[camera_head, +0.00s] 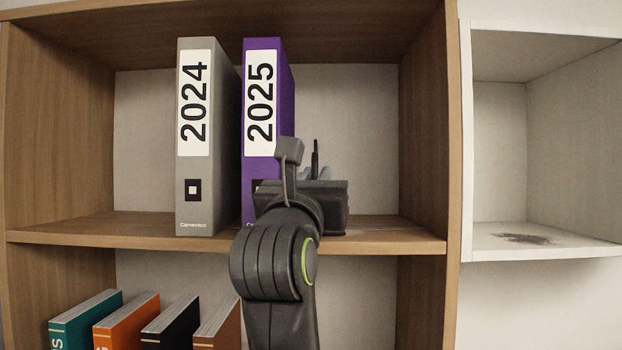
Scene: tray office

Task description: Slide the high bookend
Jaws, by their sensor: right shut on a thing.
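My right gripper (303,163) is at the upper shelf, just right of the purple binder. It is shut on what looks like the high bookend, mostly hidden behind the gripper and wrist. A thin dark upright piece shows at the fingers, but I cannot tell if it is bookend or finger. The purple 2025 binder (262,100) stands upright, its lower right part covered by my gripper. The grey 2024 binder (194,100) stands upright to its left, with a narrow gap between their spines. My left gripper is not in view.
The wooden upper shelf (120,230) is bare left of the binders and right of my gripper up to the side wall (425,130). Several books, one of them orange (130,320), stand on the lower shelf. A white cabinet (545,245) with a dark stain is at right.

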